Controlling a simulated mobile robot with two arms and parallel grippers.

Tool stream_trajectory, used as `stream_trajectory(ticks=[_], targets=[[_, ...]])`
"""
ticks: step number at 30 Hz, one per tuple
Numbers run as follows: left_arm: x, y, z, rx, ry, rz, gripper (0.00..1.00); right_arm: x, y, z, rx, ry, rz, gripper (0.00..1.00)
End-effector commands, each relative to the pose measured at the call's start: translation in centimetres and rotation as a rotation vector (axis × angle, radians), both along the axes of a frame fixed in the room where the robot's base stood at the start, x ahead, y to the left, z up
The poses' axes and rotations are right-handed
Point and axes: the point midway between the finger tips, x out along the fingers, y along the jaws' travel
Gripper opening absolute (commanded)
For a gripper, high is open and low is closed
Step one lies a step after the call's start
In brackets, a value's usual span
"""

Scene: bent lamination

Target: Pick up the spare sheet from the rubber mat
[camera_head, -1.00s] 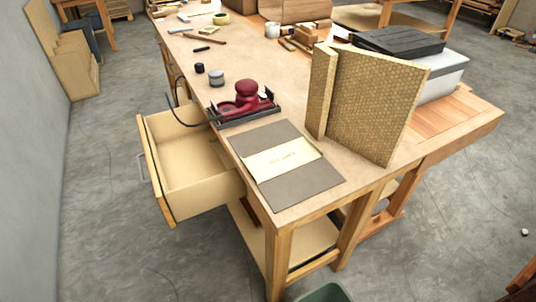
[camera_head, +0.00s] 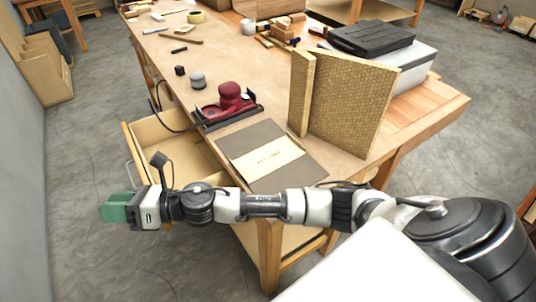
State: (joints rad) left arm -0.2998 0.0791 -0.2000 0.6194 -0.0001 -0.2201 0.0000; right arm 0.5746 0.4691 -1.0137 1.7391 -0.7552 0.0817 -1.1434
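The spare sheet (camera_head: 268,158) is a pale cream strip with small dark lettering. It lies flat across the grey rubber mat (camera_head: 250,138) on the near end of the workbench. My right gripper (camera_head: 112,208), with green fingers, is at the left of the view, in front of the drawer and well away from the sheet. Its arm stretches across the picture from the right, in front of the bench's near edge. Whether its fingers are apart cannot be made out. My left gripper is out of view.
An open, empty-looking drawer (camera_head: 160,133) juts out left of the bench. Two tall woven-textured panels (camera_head: 352,105) stand upright right of the mat. A grey-and-white case (camera_head: 400,70) is behind them.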

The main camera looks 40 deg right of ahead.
Motion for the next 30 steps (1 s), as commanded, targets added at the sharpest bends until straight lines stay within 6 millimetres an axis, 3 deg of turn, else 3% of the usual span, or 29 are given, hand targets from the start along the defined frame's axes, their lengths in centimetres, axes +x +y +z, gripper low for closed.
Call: stream_trajectory(ticks=[4,8,11,15,21,24,27,30], targets=[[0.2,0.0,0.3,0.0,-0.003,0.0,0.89,-1.7,0.6,0.7,-0.35,-0.463,0.271,0.33],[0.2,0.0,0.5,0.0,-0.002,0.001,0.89,-2.4,-1.5,-0.7,-0.647,-0.826,0.526,0.33],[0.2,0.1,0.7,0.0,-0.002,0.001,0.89,-2.2,-4.9,-2.0,-0.866,-1.066,0.74,0.33],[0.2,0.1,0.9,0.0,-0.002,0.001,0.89,-0.7,-12.0,-2.9,-1.15,-1.318,1.075,0.33],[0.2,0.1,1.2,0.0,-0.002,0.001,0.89,1.4,-22.6,-1.6,-1.411,-1.451,1.528,0.33],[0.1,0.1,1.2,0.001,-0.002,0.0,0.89,1.8,-26.2,-0.7,-1.469,-1.452,1.683,0.33],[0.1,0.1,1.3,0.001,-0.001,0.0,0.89,2.1,-28.3,-0.1,-1.494,-1.444,1.775,0.33],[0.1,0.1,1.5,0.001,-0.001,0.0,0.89,2.1,-29.1,-0.6,-1.499,-1.437,1.815,0.33]])
